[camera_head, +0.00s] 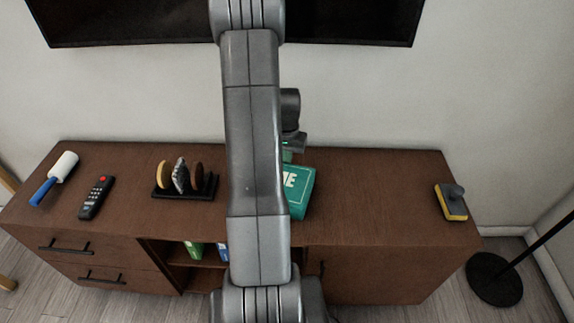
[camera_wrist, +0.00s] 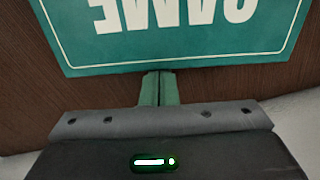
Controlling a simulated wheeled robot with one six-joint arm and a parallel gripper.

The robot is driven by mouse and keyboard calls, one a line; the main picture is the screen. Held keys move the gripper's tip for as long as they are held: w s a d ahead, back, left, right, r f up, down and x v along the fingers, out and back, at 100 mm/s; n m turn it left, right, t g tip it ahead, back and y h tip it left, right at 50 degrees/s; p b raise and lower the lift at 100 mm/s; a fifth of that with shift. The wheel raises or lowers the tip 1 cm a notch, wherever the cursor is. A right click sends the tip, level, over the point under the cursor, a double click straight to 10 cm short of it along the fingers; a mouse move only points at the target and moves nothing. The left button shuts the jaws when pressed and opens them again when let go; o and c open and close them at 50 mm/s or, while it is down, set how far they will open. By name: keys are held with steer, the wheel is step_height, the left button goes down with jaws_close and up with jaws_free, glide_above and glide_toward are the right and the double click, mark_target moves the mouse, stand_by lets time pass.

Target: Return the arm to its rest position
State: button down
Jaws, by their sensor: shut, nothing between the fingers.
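My arm stretches down the middle of the head view and hides part of the cabinet top. My gripper (camera_wrist: 158,88) shows in the wrist view with its two green fingers pressed together and nothing between them. In the head view only a bit of it (camera_head: 287,156) shows beside my arm. A teal game box (camera_wrist: 180,45) lies right past the fingertips in the wrist view. In the head view the box (camera_head: 301,190) lies on the cabinet, partly hidden by my arm. Whether the fingers touch it I cannot tell.
The brown cabinet (camera_head: 380,200) holds a lint roller (camera_head: 55,178), a remote (camera_head: 96,197), a black rack (camera_head: 185,190) with round pieces, and a yellow-grey sponge (camera_head: 452,202). A dark screen (camera_head: 130,22) hangs above. A lamp base (camera_head: 494,279) stands at right. The cabinet's right half is mostly clear.

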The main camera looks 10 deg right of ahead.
step_height(320, 180, up, 10)
steer(key=p, duration=0.1)
steer(key=shift+r, duration=0.1)
step_height(320, 180, down, 14)
steer(key=shift+r+b, duration=0.25)
steer(key=shift+b, duration=0.6)
steer(key=shift+w+d+f, duration=0.15)
steer(key=shift+w+f, duration=0.05)
steer(key=shift+w, duration=0.05)
steer(key=shift+w+d, duration=0.25)
steer(key=shift+w, duration=0.25)
steer(key=shift+w+d, duration=0.2)
steer(key=shift+w, duration=0.25)
